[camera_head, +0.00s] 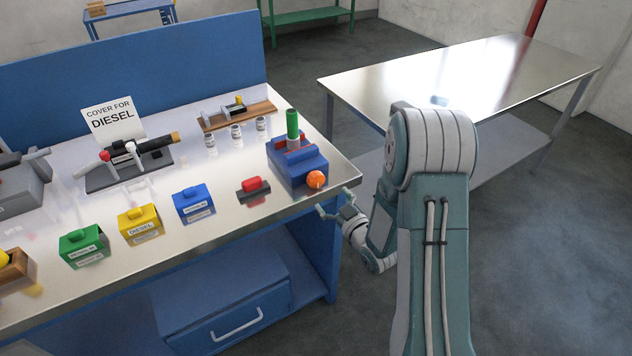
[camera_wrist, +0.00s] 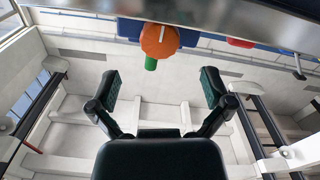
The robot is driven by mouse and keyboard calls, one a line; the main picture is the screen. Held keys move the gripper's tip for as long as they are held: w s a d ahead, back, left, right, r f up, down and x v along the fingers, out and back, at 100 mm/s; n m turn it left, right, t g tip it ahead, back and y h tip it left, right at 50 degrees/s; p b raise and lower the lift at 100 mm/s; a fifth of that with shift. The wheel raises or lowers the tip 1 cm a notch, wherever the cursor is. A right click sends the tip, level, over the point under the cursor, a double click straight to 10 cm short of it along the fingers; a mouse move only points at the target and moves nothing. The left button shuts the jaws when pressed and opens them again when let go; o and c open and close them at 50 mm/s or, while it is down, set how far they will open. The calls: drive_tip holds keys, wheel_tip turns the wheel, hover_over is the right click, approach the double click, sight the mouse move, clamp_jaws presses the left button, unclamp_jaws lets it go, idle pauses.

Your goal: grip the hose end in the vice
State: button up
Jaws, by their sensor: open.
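The blue vice (camera_head: 297,168) sits at the right end of the steel-topped bench, with an orange knob (camera_head: 316,179) on its front. A green upright cylinder (camera_head: 292,125), which looks like the hose end, stands between the vice's jaws; I cannot tell whether they press on it. My gripper (camera_head: 338,207) is open and empty, just off the bench's right front edge, near the knob and apart from it. In the wrist view my open fingers (camera_wrist: 161,84) face the orange knob (camera_wrist: 159,41), with the green cylinder (camera_wrist: 151,64) partly hidden behind it.
A red-handled block (camera_head: 254,188) lies left of the vice. Blue (camera_head: 194,204), yellow (camera_head: 141,222) and green (camera_head: 84,245) boxes line the front. A black nozzle on a stand (camera_head: 140,158) and small jars are behind. A bare steel table (camera_head: 440,75) stands at the right.

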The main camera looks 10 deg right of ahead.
sight(318, 183)
drive_tip(key=x, duration=0.8)
drive_tip(key=c, duration=1.1)
